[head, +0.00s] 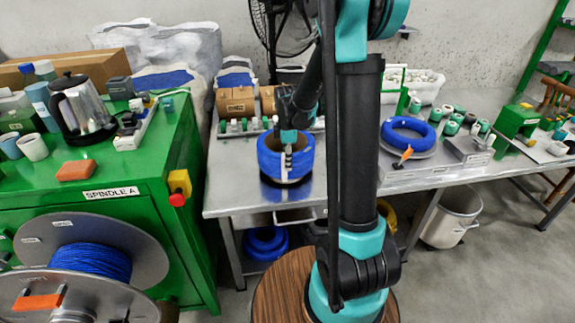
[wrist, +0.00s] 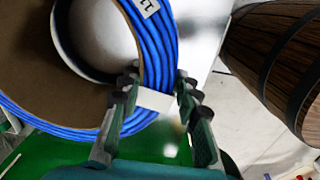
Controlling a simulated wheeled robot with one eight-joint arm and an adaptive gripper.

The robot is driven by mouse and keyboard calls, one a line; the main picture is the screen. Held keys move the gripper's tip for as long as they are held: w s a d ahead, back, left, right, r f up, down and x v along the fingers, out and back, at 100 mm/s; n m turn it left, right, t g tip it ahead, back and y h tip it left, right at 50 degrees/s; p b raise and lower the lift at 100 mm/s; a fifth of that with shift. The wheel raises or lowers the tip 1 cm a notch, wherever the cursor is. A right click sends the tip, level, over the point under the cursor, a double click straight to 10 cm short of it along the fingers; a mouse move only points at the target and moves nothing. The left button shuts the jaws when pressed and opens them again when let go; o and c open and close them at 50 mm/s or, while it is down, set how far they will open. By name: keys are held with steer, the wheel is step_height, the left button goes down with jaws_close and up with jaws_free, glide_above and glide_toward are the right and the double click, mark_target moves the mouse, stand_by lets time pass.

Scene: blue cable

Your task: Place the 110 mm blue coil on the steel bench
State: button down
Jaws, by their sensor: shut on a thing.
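My gripper (head: 289,143) is shut on the wall of a blue coil (head: 270,160) at the front left of the steel bench (head: 226,194). In the wrist view my gripper's fingers (wrist: 157,88) straddle the blue cable ring (wrist: 150,45), one inside and one outside, beside a white tape band (wrist: 155,100). A white tag with dark figures shows on the ring, partly cut off. The coil looks level, with a dark reflection or shadow below; I cannot tell whether it touches the bench. Another blue coil (head: 389,134) lies on a round plate farther right.
Brown reels (head: 235,103) and small green-and-white pieces stand behind the held coil. A green cabinet (head: 130,215) with a kettle (head: 80,108) is left. A blue coil (head: 265,243) sits below the bench. My arm hides the middle of the bench.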

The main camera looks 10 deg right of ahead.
steer(key=shift+f, duration=1.05)
steer(key=c, duration=1.1)
jaws_free()
